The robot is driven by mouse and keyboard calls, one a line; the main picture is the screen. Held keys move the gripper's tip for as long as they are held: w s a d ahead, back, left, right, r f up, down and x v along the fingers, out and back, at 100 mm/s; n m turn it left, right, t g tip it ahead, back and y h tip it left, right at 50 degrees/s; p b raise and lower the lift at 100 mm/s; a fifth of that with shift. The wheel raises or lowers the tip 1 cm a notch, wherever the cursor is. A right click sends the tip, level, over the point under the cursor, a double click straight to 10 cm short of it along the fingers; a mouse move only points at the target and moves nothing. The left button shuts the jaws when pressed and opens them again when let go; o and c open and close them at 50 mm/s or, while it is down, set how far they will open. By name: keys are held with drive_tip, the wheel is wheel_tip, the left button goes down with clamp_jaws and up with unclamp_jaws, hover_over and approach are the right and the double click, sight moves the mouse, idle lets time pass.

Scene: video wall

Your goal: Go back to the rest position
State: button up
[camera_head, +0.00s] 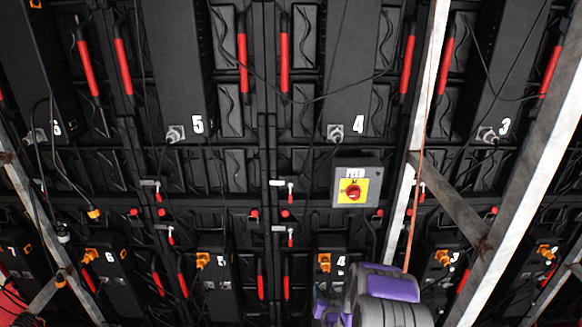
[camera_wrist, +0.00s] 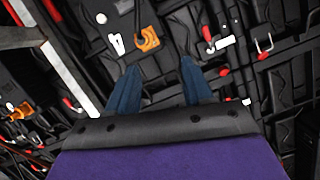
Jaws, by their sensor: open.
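My gripper (camera_wrist: 155,85) shows in the wrist view as two blue fingers spread apart, with nothing between them. Black panel parts and an orange connector (camera_wrist: 149,38) lie beyond the fingertips. In the head view my purple and grey arm is at the bottom, right of centre, in front of the lower part of the video wall (camera_head: 235,160). The fingers cannot be made out in the head view. A grey switch box (camera_head: 342,172) with a red knob on a yellow plate is on the wall above my arm.
Another metal beam (camera_head: 535,140) and a diagonal brace (camera_head: 452,205) are farther right. A metal bar (camera_head: 30,190) crosses the left side. Loose black cables hang in front of the wall.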

drive_tip(key=s+r+n+g, duration=0.2)
drive_tip(key=s+r+g, duration=0.7)
drive_tip(key=s+r, duration=0.75)
drive_tip(key=s+r+g, duration=0.2)
drive_tip(key=s+r, duration=0.2)
drive_tip(key=s, duration=0.7)
drive_tip(key=s+d+r+g, duration=0.1)
drive_tip(key=s+r+g, duration=0.2)
drive_tip(key=s, duration=0.8)
drive_tip(key=s+d+r+g+h, duration=0.1)
drive_tip(key=s+r+g, duration=0.1)
drive_tip(key=s+r, duration=0.4)
drive_tip(key=s, duration=0.5)
drive_tip(key=shift+d+r+n, duration=0.15)
drive_tip(key=shift+r+n, duration=0.15)
